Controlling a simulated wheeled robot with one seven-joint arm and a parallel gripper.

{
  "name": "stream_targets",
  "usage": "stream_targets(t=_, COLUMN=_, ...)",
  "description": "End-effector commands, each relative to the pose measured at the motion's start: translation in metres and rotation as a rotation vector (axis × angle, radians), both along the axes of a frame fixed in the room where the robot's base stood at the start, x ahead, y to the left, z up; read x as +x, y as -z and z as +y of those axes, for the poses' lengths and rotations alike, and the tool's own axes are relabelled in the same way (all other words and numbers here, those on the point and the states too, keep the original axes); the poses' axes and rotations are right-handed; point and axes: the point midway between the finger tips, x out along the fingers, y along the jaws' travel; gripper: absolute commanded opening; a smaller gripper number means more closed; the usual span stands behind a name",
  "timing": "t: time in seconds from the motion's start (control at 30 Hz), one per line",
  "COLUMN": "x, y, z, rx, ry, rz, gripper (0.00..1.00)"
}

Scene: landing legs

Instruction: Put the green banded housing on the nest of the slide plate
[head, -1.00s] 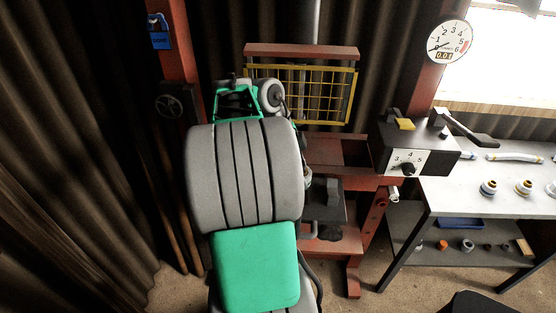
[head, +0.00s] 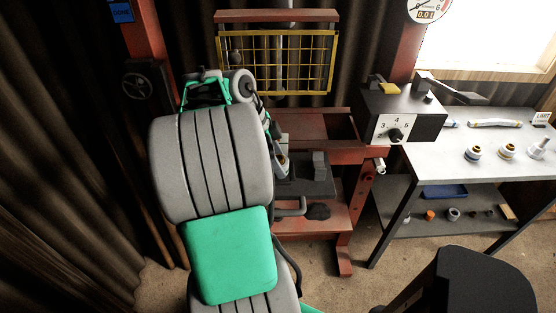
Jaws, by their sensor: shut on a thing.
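The slide plate (head: 303,188) is a dark grey plate low in the red press frame, with a curved handle at its front. A grey block (head: 319,165) stands on its right part. My grey and green arm covers the plate's left side, and the nest cannot be made out. My gripper is hidden behind the arm. A small pale piece (head: 282,166) shows at the arm's right edge, over the plate's left end; I cannot tell what it is. I cannot see the green banded housing.
The red frame has a yellow mesh guard (head: 278,62) above and a black dial box (head: 400,115) at right. A bench (head: 450,178) on the right holds several banded fittings, with more parts on its lower shelf. A dark rounded object (head: 465,285) is at bottom right.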

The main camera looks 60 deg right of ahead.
Motion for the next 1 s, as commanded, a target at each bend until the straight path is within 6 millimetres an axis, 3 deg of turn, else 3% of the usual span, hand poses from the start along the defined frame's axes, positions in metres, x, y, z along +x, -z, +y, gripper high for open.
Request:
stream_targets(t=0.8, x=0.0008, y=0.0069, z=-0.0003, rx=-0.002, ry=-0.001, rz=-0.001, gripper=0.00)
stream_targets(t=0.83, x=0.0008, y=0.0066, z=-0.0003, rx=-0.002, ry=-0.001, rz=-0.001, gripper=0.50)
stream_targets(t=1.0, x=0.0007, y=0.0062, z=-0.0001, rx=-0.002, ry=-0.001, rz=-0.001, gripper=0.64)
